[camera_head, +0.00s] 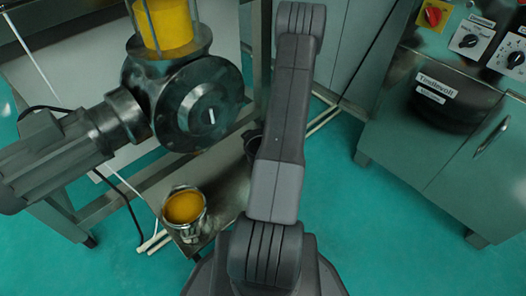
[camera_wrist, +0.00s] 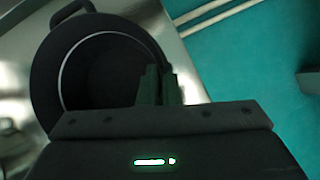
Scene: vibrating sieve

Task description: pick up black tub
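The black tub (camera_wrist: 45,75) is large in the left of the wrist view, seen from above with its round mouth open and a loop handle at its upper left. Its inside is dark and looks empty. In the head view only a small part of the tub (camera_head: 251,143) shows beside my arm. My gripper (camera_wrist: 160,85) is at the tub's right rim in the wrist view. Its two fingers are close together, overlapping the rim in the picture. Whether they grip the wall is too dark to tell. The head view hides the gripper behind my arm.
A metal can (camera_head: 186,212) with orange-yellow contents stands on the metal shelf (camera_head: 222,180) left of the tub. A dark machine (camera_head: 195,105) hangs over the shelf. A green cabinet (camera_head: 450,150) with knobs stands right. Open floor (camera_head: 385,235) lies between.

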